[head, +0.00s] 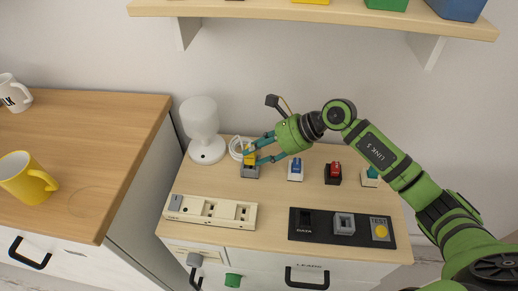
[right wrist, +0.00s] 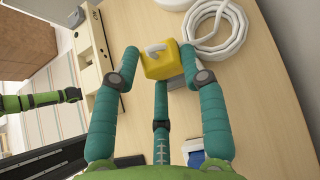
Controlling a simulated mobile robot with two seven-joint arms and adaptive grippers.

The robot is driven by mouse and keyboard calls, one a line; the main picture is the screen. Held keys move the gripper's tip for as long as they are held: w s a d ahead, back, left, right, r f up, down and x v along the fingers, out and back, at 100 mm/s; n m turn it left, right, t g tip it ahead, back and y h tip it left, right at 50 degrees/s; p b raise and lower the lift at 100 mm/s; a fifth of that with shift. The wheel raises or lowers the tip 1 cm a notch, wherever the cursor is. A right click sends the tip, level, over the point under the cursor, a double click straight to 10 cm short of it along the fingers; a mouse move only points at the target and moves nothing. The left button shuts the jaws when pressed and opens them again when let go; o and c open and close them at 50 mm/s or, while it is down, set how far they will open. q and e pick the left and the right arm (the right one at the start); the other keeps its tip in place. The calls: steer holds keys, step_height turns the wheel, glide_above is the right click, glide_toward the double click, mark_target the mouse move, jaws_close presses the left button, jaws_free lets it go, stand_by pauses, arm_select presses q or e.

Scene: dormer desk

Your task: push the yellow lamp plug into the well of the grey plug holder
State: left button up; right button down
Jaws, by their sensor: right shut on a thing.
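The yellow lamp plug (head: 249,159) is held between the teal fingers of my right gripper (head: 257,151) at the back of the desk. In the right wrist view the yellow plug (right wrist: 158,64) sits between the fingertips, with a pale grey loop on its upper face. The grey plug holder (head: 250,172) shows just below the plug in the head view. Plug and holder meet in the picture, and I cannot tell how deep the plug sits. The well is hidden by the plug and fingers.
A white lamp (head: 203,130) and a coiled white cable (head: 236,147) stand left of the gripper. A white socket strip (head: 225,213) and black panel (head: 315,235) lie in front.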

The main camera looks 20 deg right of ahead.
steer(key=shift+f+b, duration=0.7)
steer(key=shift+f, duration=0.1)
steer(key=c, duration=0.6)
jaws_free()
steer(key=v, duration=1.2)
steer(key=shift+s, duration=0.1)
